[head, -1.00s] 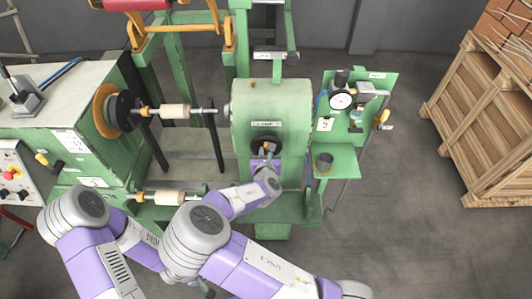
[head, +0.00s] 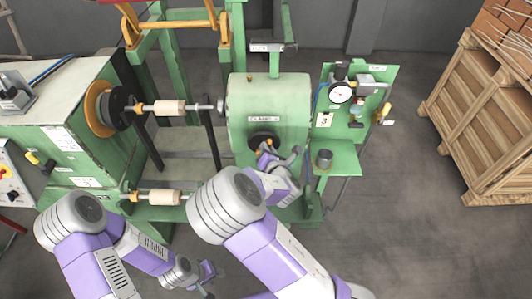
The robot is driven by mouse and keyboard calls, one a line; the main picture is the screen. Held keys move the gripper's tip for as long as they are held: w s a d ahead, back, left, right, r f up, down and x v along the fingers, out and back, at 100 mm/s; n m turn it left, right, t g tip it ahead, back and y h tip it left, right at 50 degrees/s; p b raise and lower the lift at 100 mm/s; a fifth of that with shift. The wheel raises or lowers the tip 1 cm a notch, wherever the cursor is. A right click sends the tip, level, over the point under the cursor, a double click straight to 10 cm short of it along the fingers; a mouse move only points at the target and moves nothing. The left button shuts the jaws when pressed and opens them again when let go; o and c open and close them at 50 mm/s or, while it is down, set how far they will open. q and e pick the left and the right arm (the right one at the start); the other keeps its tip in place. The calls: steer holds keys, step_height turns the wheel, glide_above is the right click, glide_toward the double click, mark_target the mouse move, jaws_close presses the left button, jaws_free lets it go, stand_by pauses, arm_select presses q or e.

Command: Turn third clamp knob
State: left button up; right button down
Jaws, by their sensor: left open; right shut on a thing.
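The clamp housing (head: 268,98) is a green rounded box with a small white label, in the middle of the head view. Its dark round knob (head: 258,141) sits low on the front face. My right gripper (head: 268,151) is at the knob, shut on it and tilted; the gripper and wrist hide part of the knob. My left gripper (head: 208,280) is low in the view, well below and left of the knob, open with nothing seen in it.
A spindle with a pale wooden roll (head: 170,107) runs left from the housing. A second roll (head: 164,197) lies lower. A panel with a dial gauge (head: 341,93) and a shelf with a grey cup (head: 324,158) stand right. A wooden crate (head: 480,120) is far right.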

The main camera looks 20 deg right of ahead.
steer(key=shift+a+f+m+t+h+b, duration=0.1)
steer(key=shift+f+m+t+h+b, duration=0.8)
steer(key=shift+m+b, duration=3.6)
steer(key=shift+a+f+m+t+y+b, duration=0.1)
steer(key=shift+f+m+t+b, duration=0.2)
steer(key=shift+m+t+b, duration=2.75)
steer(key=shift+a+f+m+g+h+b, duration=0.15)
steer(key=shift+f+m+h+b, duration=0.35)
steer(key=shift+m+b, duration=5.4)
steer(key=shift+d+f+n+b, duration=0.1)
steer(key=shift+n+b, duration=0.55)
steer(key=shift+b, duration=0.15)
steer(key=c, duration=1)
jaws_free()
steer(key=shift+c, duration=0.2)
steer(key=v, duration=0.7)
steer(key=shift+s, duration=0.2)
